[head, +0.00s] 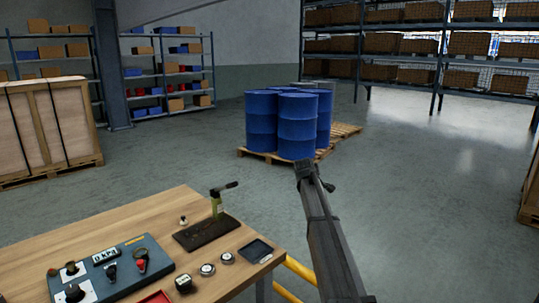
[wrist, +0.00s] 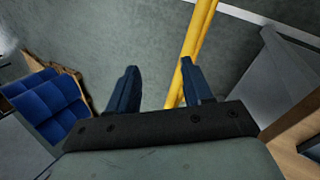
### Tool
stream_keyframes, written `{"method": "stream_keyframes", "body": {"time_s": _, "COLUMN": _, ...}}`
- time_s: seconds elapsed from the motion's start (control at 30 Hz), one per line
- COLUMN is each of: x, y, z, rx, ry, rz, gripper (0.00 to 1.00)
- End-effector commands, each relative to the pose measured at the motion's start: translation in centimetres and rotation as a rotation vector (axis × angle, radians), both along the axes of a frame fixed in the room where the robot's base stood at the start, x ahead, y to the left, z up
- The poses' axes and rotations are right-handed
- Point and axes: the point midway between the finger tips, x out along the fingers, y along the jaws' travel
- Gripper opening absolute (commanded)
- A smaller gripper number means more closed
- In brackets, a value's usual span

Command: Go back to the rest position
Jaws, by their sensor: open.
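My gripper (wrist: 158,88) shows in the wrist view with its two dark blue fingers spread apart. Nothing is between the fingertips; grey floor and a yellow rail (wrist: 198,35) show beyond them. In the head view my grey arm rises at the right of the wooden bench (head: 150,213), clear of the bench top. The gripper's fingers cannot be made out there. The bench carries a blue control panel (head: 125,272) with knobs and a display, and a dark plate with a green upright lever device (head: 217,206).
Blue drums (head: 297,125) stand on a wooden pallet behind my arm; they also show in the wrist view (wrist: 45,103). The yellow rail (head: 300,270) runs beside the bench. A large crate (head: 50,125) stands at left, with shelving behind. Open floor lies at right.

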Motion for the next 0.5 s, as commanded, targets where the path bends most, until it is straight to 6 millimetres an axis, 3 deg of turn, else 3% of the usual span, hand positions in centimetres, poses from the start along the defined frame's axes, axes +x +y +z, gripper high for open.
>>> {"method": "stream_keyframes", "body": {"time_s": 0.03, "x": -0.2, "y": -2.6, "z": -2.4, "rx": 0.011, "ry": -0.006, "rz": -0.043, "gripper": 0.50}}
{"method": "stream_keyframes", "body": {"time_s": 0.2, "x": -1.3, "y": -9.2, "z": -9.8, "rx": 0.055, "ry": -0.033, "rz": -0.174, "gripper": 0.50}}
{"method": "stream_keyframes", "body": {"time_s": 0.33, "x": -3.3, "y": -12.0, "z": -15.4, "rx": 0.092, "ry": -0.033, "rz": -0.259, "gripper": 0.50}}
{"method": "stream_keyframes", "body": {"time_s": 0.5, "x": -7.3, "y": -13.1, "z": -22.6, "rx": 0.141, "ry": -0.005, "rz": -0.356, "gripper": 0.50}}
